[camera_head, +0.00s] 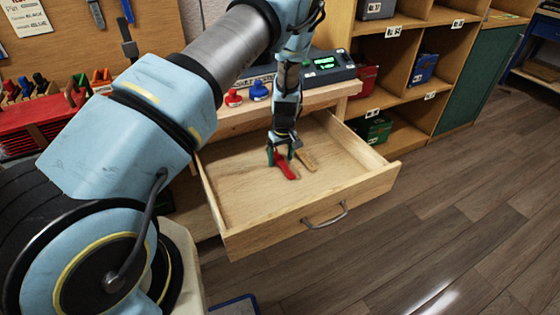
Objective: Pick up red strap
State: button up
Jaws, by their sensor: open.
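The red strap (287,171) lies in the open wooden drawer (245,188), near its middle. A tan piece (307,160), perhaps another strap, lies just to its right. My gripper (281,157) points down into the drawer at the red strap's far end. Its fingers are apart, and the far end of the strap shows between or just behind them. I cannot tell whether the fingers touch the strap. The gripper hides part of the strap's far end.
The drawer's front with its metal handle (325,216) and its side walls surround the gripper. A bench top (330,92) with a grey device (328,68) and red and blue knobbed items stands behind. My arm covers the left side. Open floor lies at right.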

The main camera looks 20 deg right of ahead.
aim_at(280, 159)
grip_shut()
dwell(0.5)
jog(key=shift+r, duration=0.15)
jog(key=shift+r+b, duration=0.3)
jog(key=shift+r, duration=0.2)
notch_tip(280, 159, up, 2)
jog(key=shift+r+b, duration=0.1)
jog(key=shift+b, duration=0.3)
jog(key=s+a+b, duration=0.1)
jog(key=s+a, duration=0.5)
jog(key=s+a+b, duration=0.2)
jog(key=s+a, duration=0.4)
jog(key=s, duration=0.1)
jog(key=shift+a+b, duration=0.2)
jog(key=shift+b, duration=0.1)
